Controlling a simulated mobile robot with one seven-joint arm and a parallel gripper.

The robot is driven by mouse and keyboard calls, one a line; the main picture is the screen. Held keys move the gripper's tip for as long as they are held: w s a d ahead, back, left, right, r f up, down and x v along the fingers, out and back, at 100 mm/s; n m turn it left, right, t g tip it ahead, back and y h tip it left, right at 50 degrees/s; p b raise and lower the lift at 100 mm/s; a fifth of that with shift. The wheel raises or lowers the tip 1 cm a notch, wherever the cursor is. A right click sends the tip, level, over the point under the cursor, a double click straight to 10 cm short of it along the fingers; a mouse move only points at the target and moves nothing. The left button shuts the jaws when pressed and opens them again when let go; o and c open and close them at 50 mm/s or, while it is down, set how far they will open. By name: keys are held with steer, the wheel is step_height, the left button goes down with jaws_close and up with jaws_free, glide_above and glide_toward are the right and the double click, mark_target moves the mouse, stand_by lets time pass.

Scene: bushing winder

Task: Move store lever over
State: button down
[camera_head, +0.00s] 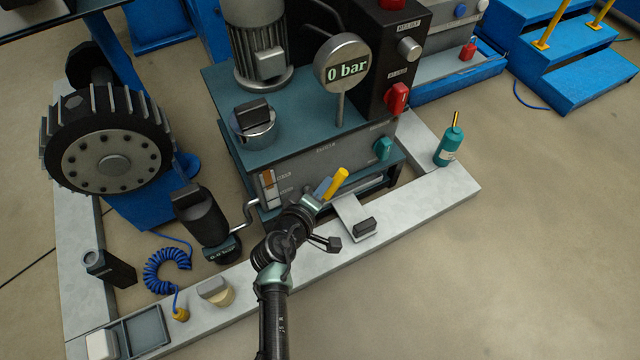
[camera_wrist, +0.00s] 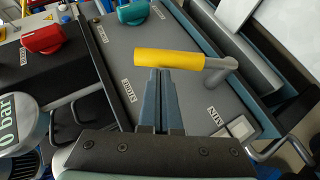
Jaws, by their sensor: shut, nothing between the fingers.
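The lever has a yellow grip (camera_wrist: 168,60) on a grey bent arm, set on the grey front panel of the teal power unit. In the head view its yellow grip (camera_head: 339,182) shows just beyond my gripper (camera_head: 323,188). In the wrist view my gripper (camera_wrist: 160,72) is shut and empty, its fingertips right at the near side of the yellow grip, left of its middle. I cannot tell whether they touch it. A small label (camera_wrist: 128,90) that seems to read STORE lies on the panel left of the fingers. The lever's base is partly hidden in the head view.
A red knob (camera_wrist: 42,38) and a teal knob (camera_wrist: 133,12) stick out near the lever. The gauge (camera_head: 343,66) reads 0 bar. A teal bottle (camera_head: 449,146) stands on the pale frame to the right.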

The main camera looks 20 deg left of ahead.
steer(key=shift+r, duration=0.1)
steer(key=shift+w+d+p, duration=0.2)
steer(key=shift+w+p, duration=0.05)
steer(key=shift+p, duration=0.6)
